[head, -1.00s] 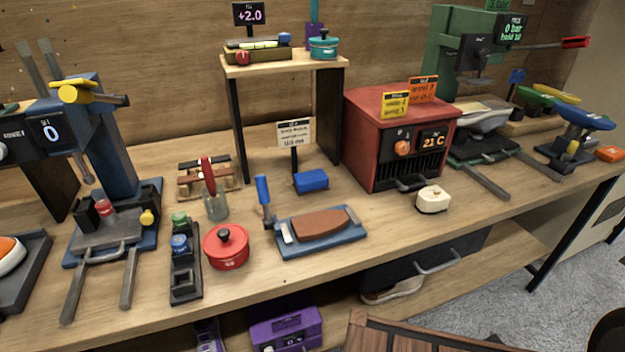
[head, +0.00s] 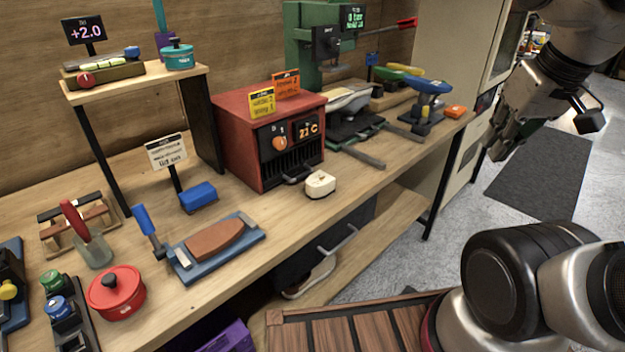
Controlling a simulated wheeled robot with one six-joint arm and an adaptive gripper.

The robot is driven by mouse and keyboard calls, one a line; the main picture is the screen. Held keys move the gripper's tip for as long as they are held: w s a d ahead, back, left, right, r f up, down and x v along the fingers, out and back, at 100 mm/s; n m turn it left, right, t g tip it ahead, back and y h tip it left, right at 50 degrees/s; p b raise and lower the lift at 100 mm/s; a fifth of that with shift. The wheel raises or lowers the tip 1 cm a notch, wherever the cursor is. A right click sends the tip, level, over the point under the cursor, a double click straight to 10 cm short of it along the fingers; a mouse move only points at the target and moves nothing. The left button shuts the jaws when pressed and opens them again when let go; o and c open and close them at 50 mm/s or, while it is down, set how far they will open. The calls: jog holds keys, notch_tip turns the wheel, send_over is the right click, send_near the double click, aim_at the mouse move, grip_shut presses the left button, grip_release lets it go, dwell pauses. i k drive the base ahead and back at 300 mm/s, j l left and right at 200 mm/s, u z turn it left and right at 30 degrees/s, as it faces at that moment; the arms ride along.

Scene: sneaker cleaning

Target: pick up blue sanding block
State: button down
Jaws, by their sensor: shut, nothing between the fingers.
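The blue sanding block (head: 198,197) lies on the wooden bench, in front of a small white sign on a dark post. It is left of the red oven and behind a brown sole on a blue board. My gripper (head: 500,148) hangs at the upper right over the floor, well away from the block and beyond the bench's right side. Its fingers look closed and hold nothing.
The red oven (head: 268,138) stands right of the block. The raised shelf (head: 135,82) stands behind it. A blue-handled tool (head: 148,230), the sole board (head: 218,248) and a red pot (head: 116,292) lie in front. A cream block (head: 320,184) sits near the bench edge.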

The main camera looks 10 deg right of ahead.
aim_at(194, 199)
jog(key=j+u, duration=0.45)
jog(key=j, duration=0.15)
jog(key=j+u, duration=0.4)
jog(key=j, duration=0.2)
